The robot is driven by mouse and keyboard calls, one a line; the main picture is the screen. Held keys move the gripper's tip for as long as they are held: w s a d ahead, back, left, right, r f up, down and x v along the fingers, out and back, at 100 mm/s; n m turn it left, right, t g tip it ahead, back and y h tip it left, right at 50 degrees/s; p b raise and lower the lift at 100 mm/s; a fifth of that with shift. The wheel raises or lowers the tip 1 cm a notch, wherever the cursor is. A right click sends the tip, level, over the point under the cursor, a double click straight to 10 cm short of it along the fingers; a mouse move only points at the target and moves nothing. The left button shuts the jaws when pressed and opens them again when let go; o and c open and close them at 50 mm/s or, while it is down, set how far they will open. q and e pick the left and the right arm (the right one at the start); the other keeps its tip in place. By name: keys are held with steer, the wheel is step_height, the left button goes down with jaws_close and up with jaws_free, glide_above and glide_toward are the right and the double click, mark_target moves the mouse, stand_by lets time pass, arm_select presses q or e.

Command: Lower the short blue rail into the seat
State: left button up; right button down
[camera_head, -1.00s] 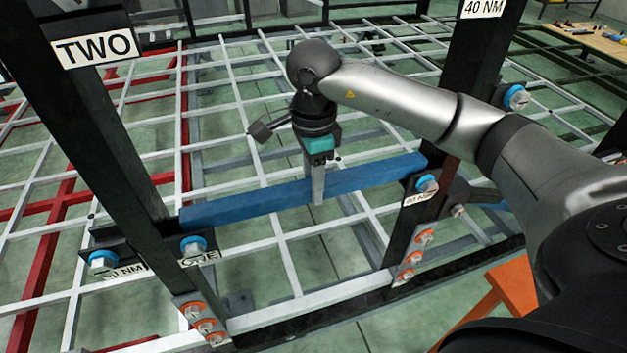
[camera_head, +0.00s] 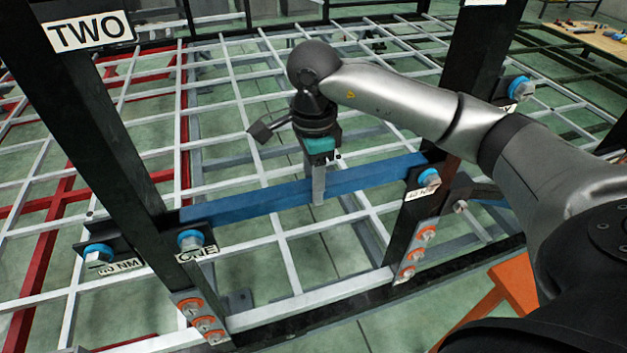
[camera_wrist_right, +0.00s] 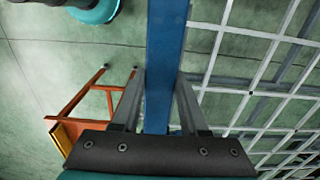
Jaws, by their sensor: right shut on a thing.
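The short blue rail (camera_head: 265,201) spans between two dark uprights in the head view, its left end by the ONE label and its right end by the right upright. My right gripper (camera_head: 318,192) comes down from above and is shut on the rail near its middle. In the right wrist view the blue rail (camera_wrist_right: 160,80) runs between the two fingers of my right gripper (camera_wrist_right: 160,95). Whether the rail's ends rest in the seat is hard to tell, as the uprights and brackets partly hide them. My left gripper is not in view.
Blue-collared bolts (camera_head: 190,241) sit on brackets at both uprights, with orange-ringed bolts (camera_head: 203,322) below. A dark upright labelled TWO (camera_head: 90,33) stands at the left. A white lattice frame (camera_head: 235,120) lies behind. An orange stand (camera_head: 512,288) is at the lower right.

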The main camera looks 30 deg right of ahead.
steer(key=shift+f, duration=0.1)
steer(key=shift+c, duration=1.8)
jaws_free()
steer(key=shift+f, duration=0.15)
step_height(320, 180, up, 8)
steer(key=shift+f, duration=0.15)
